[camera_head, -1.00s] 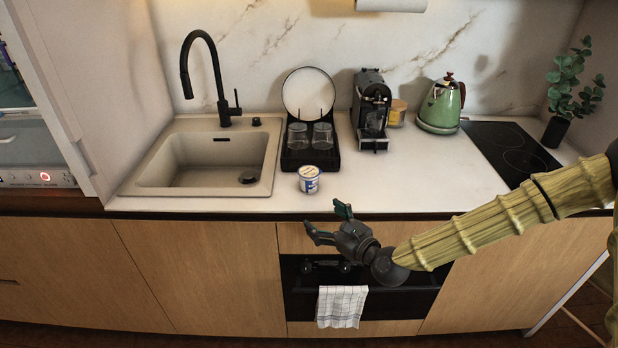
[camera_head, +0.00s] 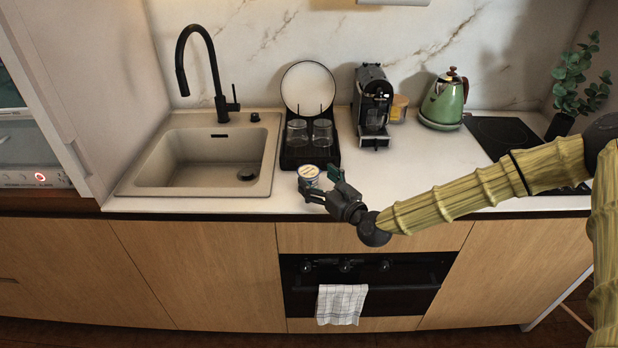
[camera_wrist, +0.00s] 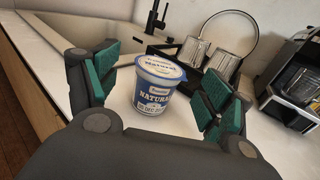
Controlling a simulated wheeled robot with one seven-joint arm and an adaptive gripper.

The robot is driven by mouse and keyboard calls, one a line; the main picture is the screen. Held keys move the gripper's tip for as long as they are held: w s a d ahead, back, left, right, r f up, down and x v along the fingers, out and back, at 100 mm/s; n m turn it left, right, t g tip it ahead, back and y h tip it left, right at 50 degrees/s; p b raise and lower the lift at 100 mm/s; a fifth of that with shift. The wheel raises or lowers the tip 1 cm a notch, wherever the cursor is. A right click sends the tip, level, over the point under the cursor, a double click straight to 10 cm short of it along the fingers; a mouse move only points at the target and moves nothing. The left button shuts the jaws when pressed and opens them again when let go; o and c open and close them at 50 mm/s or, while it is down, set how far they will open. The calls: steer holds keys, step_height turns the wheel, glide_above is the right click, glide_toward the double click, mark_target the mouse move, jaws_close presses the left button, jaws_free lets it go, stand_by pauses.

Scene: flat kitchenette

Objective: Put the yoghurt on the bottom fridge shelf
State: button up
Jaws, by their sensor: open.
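The yoghurt (camera_wrist: 155,88) is a small blue and white tub with a lid. It stands upright on the white counter. In the head view the yoghurt (camera_head: 308,171) is near the counter's front edge, partly hidden by my gripper (camera_head: 320,183). In the wrist view my gripper (camera_wrist: 158,92) is open, with green-padded fingers on the left and right. The tub shows between and beyond the fingers, and I see no contact. No fridge shelf can be made out clearly.
A black rack (camera_head: 291,158) with two glasses and a plate stands behind the yoghurt. The sink (camera_head: 150,190) is to its left. A coffee machine (camera_head: 373,105) and green kettle (camera_head: 443,103) stand at the back right. A towel (camera_head: 341,304) hangs on the oven.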

mark_target(303, 166)
steer(key=shift+f+p+x, duration=0.2)
steer(key=shift+p+x, duration=1.15)
steer(key=shift+x, duration=1.15)
steer(key=shift+w, duration=0.1)
steer(key=c, duration=1.3)
steer(key=shift+r, duration=0.1)
